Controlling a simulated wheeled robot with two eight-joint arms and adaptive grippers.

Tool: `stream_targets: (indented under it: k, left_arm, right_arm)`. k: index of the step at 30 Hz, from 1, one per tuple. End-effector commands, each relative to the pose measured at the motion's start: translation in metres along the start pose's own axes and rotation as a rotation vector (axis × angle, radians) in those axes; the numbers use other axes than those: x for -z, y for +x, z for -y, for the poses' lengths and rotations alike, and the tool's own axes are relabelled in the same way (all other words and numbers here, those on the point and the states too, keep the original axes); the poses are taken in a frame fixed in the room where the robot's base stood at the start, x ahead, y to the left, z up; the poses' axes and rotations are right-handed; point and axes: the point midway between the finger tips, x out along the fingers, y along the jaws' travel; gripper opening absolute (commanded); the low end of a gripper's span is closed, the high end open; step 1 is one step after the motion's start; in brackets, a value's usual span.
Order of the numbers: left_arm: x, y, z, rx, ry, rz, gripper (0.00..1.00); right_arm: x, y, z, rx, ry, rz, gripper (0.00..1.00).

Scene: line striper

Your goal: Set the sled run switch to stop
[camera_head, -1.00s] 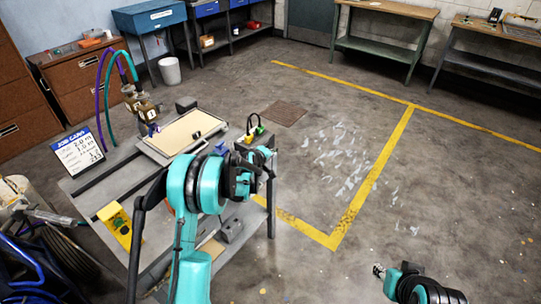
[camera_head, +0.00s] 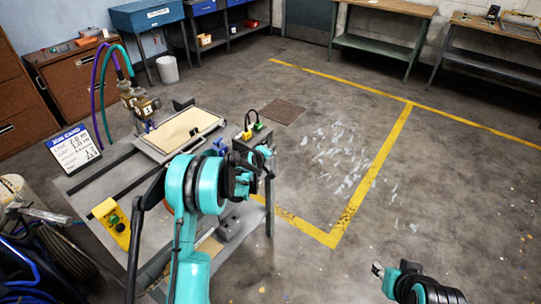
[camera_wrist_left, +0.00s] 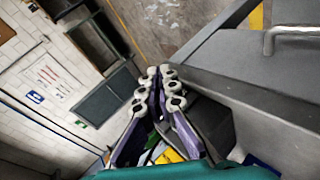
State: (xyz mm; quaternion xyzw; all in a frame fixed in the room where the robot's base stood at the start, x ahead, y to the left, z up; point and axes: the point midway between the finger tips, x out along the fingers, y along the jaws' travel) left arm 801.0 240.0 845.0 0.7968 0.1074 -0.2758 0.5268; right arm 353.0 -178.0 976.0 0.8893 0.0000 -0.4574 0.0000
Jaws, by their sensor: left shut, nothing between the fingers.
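The sled run switch cannot be singled out for certain. A yellow control box (camera_head: 112,222) with a green button and dark knobs sits at the near left of the grey bench (camera_head: 85,187). A dark box with yellow and green fittings (camera_head: 252,138) stands at the bench's right end. My left gripper (camera_wrist_left: 157,76) is shut and empty in the left wrist view, close beside a dark box-like part (camera_wrist_left: 208,122); I cannot tell whether they touch. In the head view my left arm hides part of the bench. My right gripper (camera_head: 378,270) is small at the lower right, over open floor.
A pale panel (camera_head: 182,130) lies on the bench beside brass fittings (camera_head: 143,105) with purple and green hoses. A job card (camera_head: 75,148) stands at the left. Hoses and a wheel crowd the lower left.

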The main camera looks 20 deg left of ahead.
Motion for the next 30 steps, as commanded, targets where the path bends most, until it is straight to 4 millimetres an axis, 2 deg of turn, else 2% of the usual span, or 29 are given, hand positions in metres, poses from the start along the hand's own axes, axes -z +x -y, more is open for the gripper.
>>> stream_targets:
  k: [13, 25, 30]
  left_arm:
    - [0.005, -0.009, -0.012, 0.0, 0.0, 0.0, 0.0]
    - [0.005, -0.01, -0.013, 0.0, 0.0, 0.0, 0.0]
    - [0.005, -0.02, -0.018, 0.0, 0.001, 0.001, 0.0]
  right_arm:
    - [0.005, -0.007, 0.0, 0.0, 0.0, 0.0, 0.36]
    - [0.005, -0.007, 0.0, 0.0, 0.0, 0.0, 0.36]
    - [0.007, -0.009, 0.0, 0.0, 0.0, 0.0, 0.36]
